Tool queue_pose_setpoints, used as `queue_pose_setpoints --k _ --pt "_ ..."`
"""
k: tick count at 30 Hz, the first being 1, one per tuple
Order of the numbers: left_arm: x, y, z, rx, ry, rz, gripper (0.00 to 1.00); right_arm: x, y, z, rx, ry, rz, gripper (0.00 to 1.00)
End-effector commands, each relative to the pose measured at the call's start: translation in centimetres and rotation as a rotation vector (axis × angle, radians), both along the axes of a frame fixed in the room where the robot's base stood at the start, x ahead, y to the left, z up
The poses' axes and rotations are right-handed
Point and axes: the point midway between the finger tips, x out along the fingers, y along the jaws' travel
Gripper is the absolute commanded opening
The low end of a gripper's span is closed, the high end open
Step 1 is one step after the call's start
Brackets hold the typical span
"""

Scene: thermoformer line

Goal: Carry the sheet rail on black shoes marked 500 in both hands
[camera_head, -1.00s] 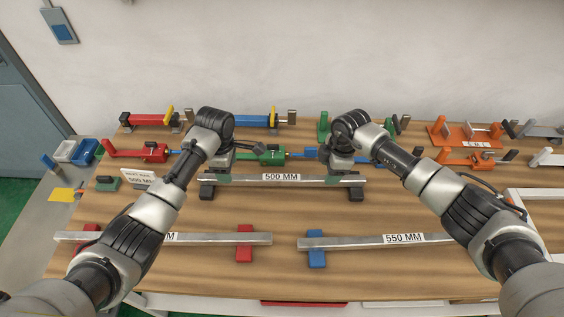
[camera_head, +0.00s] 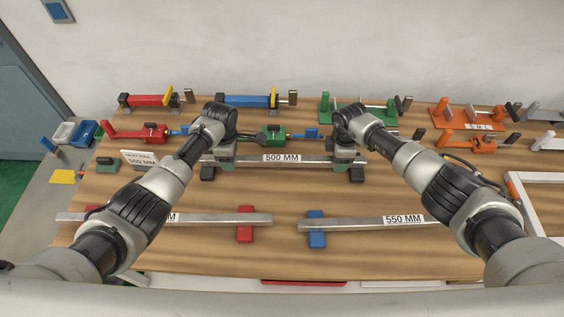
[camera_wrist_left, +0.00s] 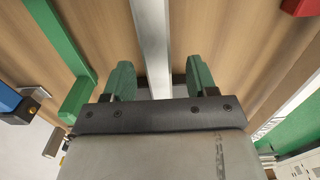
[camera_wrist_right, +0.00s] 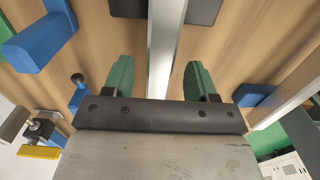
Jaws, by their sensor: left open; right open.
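The sheet rail (camera_head: 315,160) labelled 500 MM is a straight metal bar lying level on black shoes, the left one (camera_head: 207,173) and the right one (camera_head: 356,174). My left gripper (camera_head: 224,163) is over the rail's left part. In the left wrist view the rail (camera_wrist_left: 151,35) runs between its two open green fingers. My right gripper (camera_head: 344,156) is over the rail's right part. In the right wrist view the rail (camera_wrist_right: 164,45) also passes between open green fingers, with a black shoe (camera_wrist_right: 205,10) just beyond. Finger contact with the rail cannot be told.
In front lie a rail on red shoes (camera_head: 245,224) and a 550 MM rail on blue shoes (camera_head: 316,228). Behind stand red (camera_head: 150,100), blue (camera_head: 245,101) and green (camera_head: 272,138) fixtures. Orange fixtures (camera_head: 465,145) are at right.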

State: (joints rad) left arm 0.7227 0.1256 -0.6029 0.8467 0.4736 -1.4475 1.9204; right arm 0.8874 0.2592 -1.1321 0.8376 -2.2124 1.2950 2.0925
Motion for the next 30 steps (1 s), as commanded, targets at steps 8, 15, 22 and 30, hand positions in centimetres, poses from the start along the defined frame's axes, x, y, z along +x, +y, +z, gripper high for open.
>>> queue_pose_setpoints --k 8,15,22,30 --pt "0.0 0.0 -3.0 -0.001 0.000 0.000 0.57 0.0 0.0 -3.1 0.000 0.000 0.000 0.57" --pt "0.0 0.0 -3.5 0.000 -0.001 -0.001 0.57 0.0 0.0 -3.6 0.000 -0.001 0.001 0.57" --pt "0.0 0.0 -3.5 0.000 -0.001 -0.001 0.48 0.0 0.0 -3.5 0.000 -0.001 0.000 0.48" --pt "0.0 0.0 -3.5 0.000 -0.001 -0.001 0.07 0.0 0.0 -3.5 0.000 -0.001 0.000 0.07"
